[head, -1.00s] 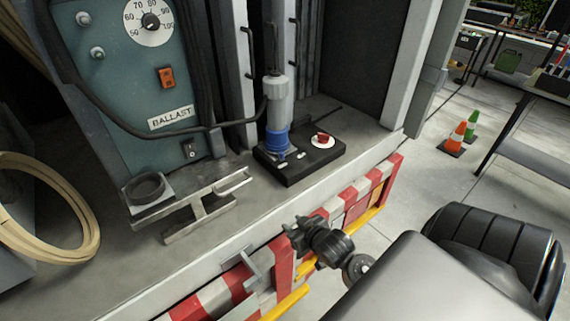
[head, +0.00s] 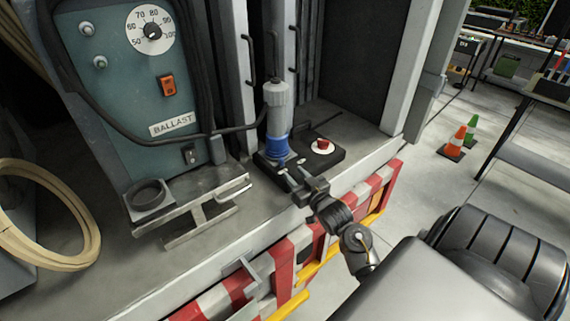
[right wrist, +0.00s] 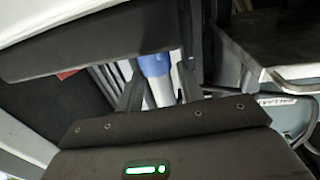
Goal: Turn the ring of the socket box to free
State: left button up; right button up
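The socket box (head: 330,154) is a low black box on the truck's ledge. A blue ring (head: 277,147) stands upright on its left part, with a grey plug (head: 277,95) and cable above it. A red knob on a white disc (head: 323,146) sits on its right part. My right gripper (head: 296,180) is at the box's front edge, just short of the ring. In the right wrist view the blue ring (right wrist: 154,64) and grey plug (right wrist: 161,92) appear between the two spread, dark fingers. Contact cannot be told. My left gripper is not in view.
A teal ballast panel (head: 130,110) with dial and switches stands to the left. A metal bracket with a round black holder (head: 150,194) lies before it. A coiled hose (head: 50,215) is at far left. A red-white striped board (head: 378,186) runs below the ledge.

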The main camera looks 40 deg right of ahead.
aim_at(283, 162)
jog(key=w, duration=0.4)
jog(key=w+d+p, duration=0.1)
jog(key=w, duration=0.1)
jog(key=shift+w, duration=0.15)
grip_shut()
jog(key=shift+a, duration=0.1)
